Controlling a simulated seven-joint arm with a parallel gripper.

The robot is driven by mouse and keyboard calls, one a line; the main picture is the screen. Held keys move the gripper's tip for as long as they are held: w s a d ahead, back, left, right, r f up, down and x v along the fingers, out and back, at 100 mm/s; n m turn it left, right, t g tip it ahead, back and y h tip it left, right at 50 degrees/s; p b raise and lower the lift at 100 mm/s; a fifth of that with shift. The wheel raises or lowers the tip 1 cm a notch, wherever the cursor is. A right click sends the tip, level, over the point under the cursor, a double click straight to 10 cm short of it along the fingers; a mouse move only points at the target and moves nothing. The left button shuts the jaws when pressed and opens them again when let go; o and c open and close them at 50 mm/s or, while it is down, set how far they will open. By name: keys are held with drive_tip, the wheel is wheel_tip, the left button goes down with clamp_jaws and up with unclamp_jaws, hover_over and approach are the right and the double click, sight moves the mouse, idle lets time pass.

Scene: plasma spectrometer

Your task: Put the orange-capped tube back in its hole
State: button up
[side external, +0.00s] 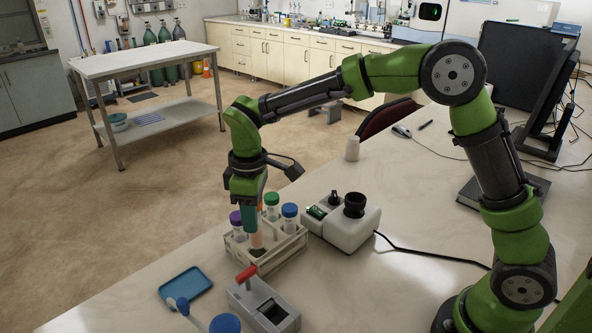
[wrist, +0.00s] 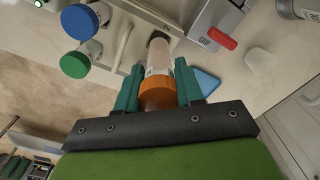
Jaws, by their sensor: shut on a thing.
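My gripper (wrist: 159,70) is shut on the orange-capped tube (wrist: 158,96), with one teal finger on each side of the cap. In the side view my gripper (side external: 251,222) points down over the front part of the pale tube rack (side external: 289,250). The clear lower part of the tube (side external: 257,241) shows below the fingers, roughly upright, and its lower end is at the rack. I cannot tell whether that end is inside a hole or just above it. The rack also shows in the wrist view (wrist: 126,42).
The rack holds purple-capped (side external: 236,219), green-capped (side external: 271,199) and blue-capped (side external: 290,211) tubes close by. A white device with a black knob (side external: 342,222) stands right of it. A grey box with a red handle (side external: 262,300) and a blue tray (side external: 186,283) lie in front.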

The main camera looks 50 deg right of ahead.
sight(255, 239)
drive_tip(key=shift+f, duration=3.5)
drive_tip(key=shift+f, duration=0.15)
drive_tip(key=o, duration=1)
wheel_tip(255, 239, up, 12)
drive_tip(key=shift+d+r, duration=0.1)
drive_tip(key=s+d+r+m+t, duration=0.2)
drive_tip(key=s+d+m, duration=0.2)
drive_tip(key=s, duration=0.2)
drive_tip(key=s+d+r+m+t+y, duration=0.1)
drive_tip(key=s+d+r+m+t, duration=0.1)
drive_tip(key=s+d+m, duration=0.2)
drive_tip(key=s+d+r+m+t, duration=0.1)
drive_tip(key=s+d+m+t, duration=0.2)
drive_tip(key=s, duration=0.7)
drive_tip(key=shift+d+r+m+y, duration=0.4)
drive_tip(key=shift+d, duration=0.15)
